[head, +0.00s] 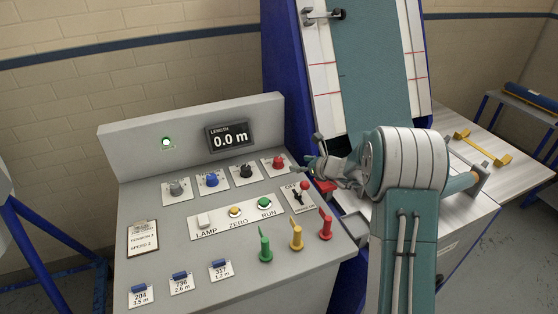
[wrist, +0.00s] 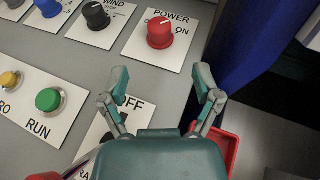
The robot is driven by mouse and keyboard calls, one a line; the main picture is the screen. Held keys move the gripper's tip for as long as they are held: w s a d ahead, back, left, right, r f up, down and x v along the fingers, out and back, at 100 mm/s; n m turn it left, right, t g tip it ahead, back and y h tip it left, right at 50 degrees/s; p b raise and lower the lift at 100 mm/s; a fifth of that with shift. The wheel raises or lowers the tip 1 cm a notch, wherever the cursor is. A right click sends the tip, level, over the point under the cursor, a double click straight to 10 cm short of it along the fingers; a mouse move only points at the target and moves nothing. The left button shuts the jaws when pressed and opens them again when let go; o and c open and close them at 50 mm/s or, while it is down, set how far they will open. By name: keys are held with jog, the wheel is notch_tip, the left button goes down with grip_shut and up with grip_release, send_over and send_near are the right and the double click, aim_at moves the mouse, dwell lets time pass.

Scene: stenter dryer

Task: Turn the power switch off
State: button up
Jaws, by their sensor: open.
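The power switch is a red rotary knob (head: 279,161) on a white plate at the right end of the knob row on the grey console. In the wrist view the red knob (wrist: 160,33) sits above my fingertips, under the label POWER, with ON printed to its right. A white mark shows on its top; its exact setting is hard to read. My gripper (wrist: 162,85) is open and empty, its two fingers spread below the knob and apart from it. In the head view my gripper (head: 316,164) is just right of the knob, partly hidden by my wrist.
A black knob (head: 246,171) stands left of the red one. A toggle plate marked OFF (wrist: 125,106) lies under my gripper. Green (head: 265,248), yellow and red levers rise in front. The indicator lamp (head: 166,142) glows green; the display (head: 228,137) reads 0.0 m.

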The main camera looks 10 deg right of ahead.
aim_at(280, 160)
jog(key=x, duration=1.1)
jog(key=shift+a, duration=0.1)
jog(key=shift+s, duration=0.1)
grip_shut()
